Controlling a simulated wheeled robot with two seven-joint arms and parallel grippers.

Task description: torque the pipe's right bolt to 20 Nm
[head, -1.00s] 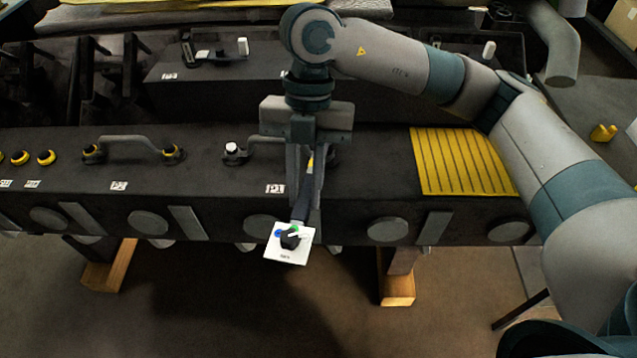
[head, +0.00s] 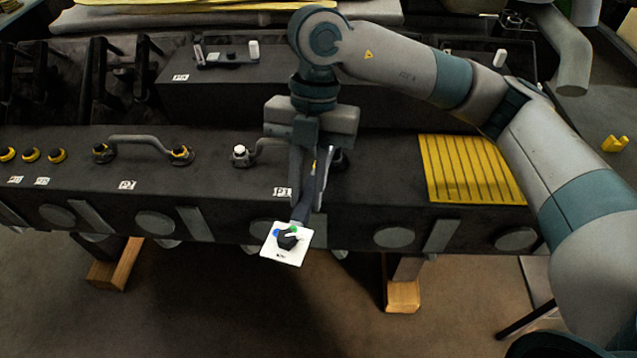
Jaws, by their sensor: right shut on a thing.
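My right gripper (head: 305,190) points down over the engine block and is shut on a dark-handled wrench (head: 302,208). The wrench's near end carries a white dial card (head: 285,244) with a black knob and blue and green marks; it hangs out past the block's front edge. The pipe (head: 268,146) lies on the block top, partly hidden behind my gripper. Its left end has a white-topped bolt (head: 239,150). Its right end (head: 339,160) shows only as a dark flange beside my fingers; the right bolt and the wrench's contact with it are hidden. My left gripper is not in view.
Another pipe (head: 140,140) with yellow-ringed bolts lies to the left, with several yellow-ringed caps beyond it. A yellow ribbed mat (head: 471,168) lies on the block to the right. Wooden supports (head: 403,295) stand below. A yellow object (head: 614,144) sits far right.

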